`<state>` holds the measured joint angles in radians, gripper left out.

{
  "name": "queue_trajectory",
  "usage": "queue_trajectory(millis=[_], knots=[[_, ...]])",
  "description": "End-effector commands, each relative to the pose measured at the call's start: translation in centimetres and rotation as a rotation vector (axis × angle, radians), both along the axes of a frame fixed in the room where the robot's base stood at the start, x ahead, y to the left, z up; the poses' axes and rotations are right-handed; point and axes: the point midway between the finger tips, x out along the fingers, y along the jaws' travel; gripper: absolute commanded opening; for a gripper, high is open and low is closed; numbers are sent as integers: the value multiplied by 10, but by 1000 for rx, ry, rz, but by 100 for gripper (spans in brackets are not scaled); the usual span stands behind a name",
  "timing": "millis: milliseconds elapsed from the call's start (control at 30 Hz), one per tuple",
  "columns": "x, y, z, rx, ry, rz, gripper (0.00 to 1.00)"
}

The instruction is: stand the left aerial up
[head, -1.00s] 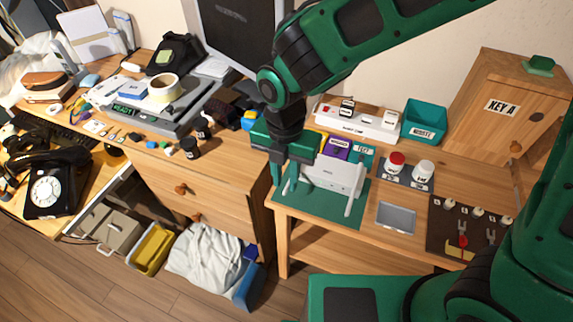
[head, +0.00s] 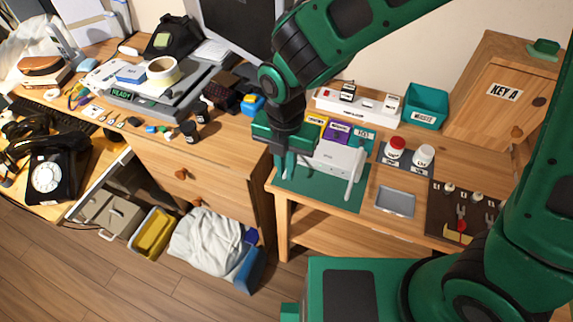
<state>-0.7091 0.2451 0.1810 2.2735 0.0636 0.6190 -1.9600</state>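A white box-shaped device (head: 338,157) sits on a green mat (head: 318,193) on the right-hand wooden table. Its right aerial (head: 352,187) slants down past its front right corner. Its left aerial (head: 291,167) is a short white piece at the device's left end, partly hidden by my gripper. My gripper (head: 292,163) points down over that left end, with its fingers apart around or just beside the left aerial. I cannot tell whether a finger touches it.
Labelled cards (head: 338,132) lie behind the device. Red-lidded (head: 395,148) and white (head: 423,156) jars, a grey tray (head: 395,202) and a tool mat (head: 462,210) are to the right. A teal bin (head: 425,106) and wooden cabinet (head: 500,95) stand behind. The wooden desk (head: 225,150) is left.

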Motion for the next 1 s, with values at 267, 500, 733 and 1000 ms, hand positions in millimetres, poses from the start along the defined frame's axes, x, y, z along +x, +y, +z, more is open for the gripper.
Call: queue_trajectory(millis=[267, 500, 733, 1000], knots=[[1, 0, 1, 1, -1, -1, 5], [4, -1, 18, 2, -2, -2, 6], [6, -2, 34, 1, -1, -3, 6], [7, -3, 40, 1, -1, -2, 6]])
